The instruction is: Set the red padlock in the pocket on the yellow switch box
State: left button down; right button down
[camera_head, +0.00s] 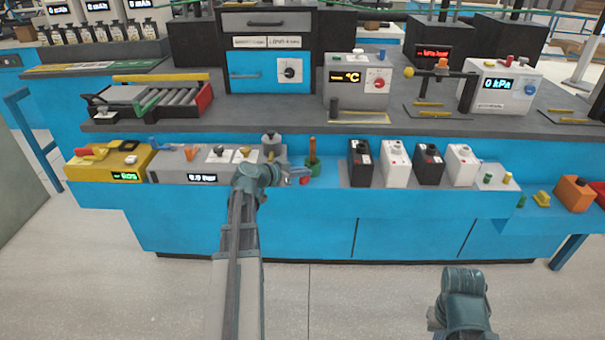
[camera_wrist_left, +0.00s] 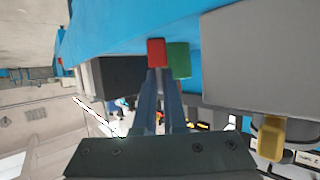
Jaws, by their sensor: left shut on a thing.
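The red padlock (camera_head: 304,181) is at the tips of my left gripper (camera_head: 297,176), in front of the blue bench's lower shelf. In the left wrist view the red padlock (camera_wrist_left: 157,52) is at the end of the fingers (camera_wrist_left: 160,88), which are shut on it. Its shackle cannot be made out.
A green holder (camera_head: 313,167) with a brown upright stands beside the padlock; a green block (camera_wrist_left: 179,60) also shows in the left wrist view. A grey box (camera_head: 190,165) with knobs lies between gripper and switch box. Black and white batteries (camera_head: 395,162) stand to the right.

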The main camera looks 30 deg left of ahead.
pick_arm(q)
jog(key=shift+f, duration=0.25)
jog(key=c, duration=1)
grip_release()
jog(key=shift+r, duration=0.1)
jog(key=shift+r, duration=0.1)
jog(key=shift+s+r+p, duration=0.2)
jog(key=shift+r+p, duration=0.05)
jog(key=shift+p, duration=0.05)
jog(key=p+v, duration=0.4)
jog(key=v, duration=0.7)
jog(key=shift+s+a, duration=0.15)
jog(key=shift+s, duration=0.15)
jog(key=shift+o, duration=0.4)
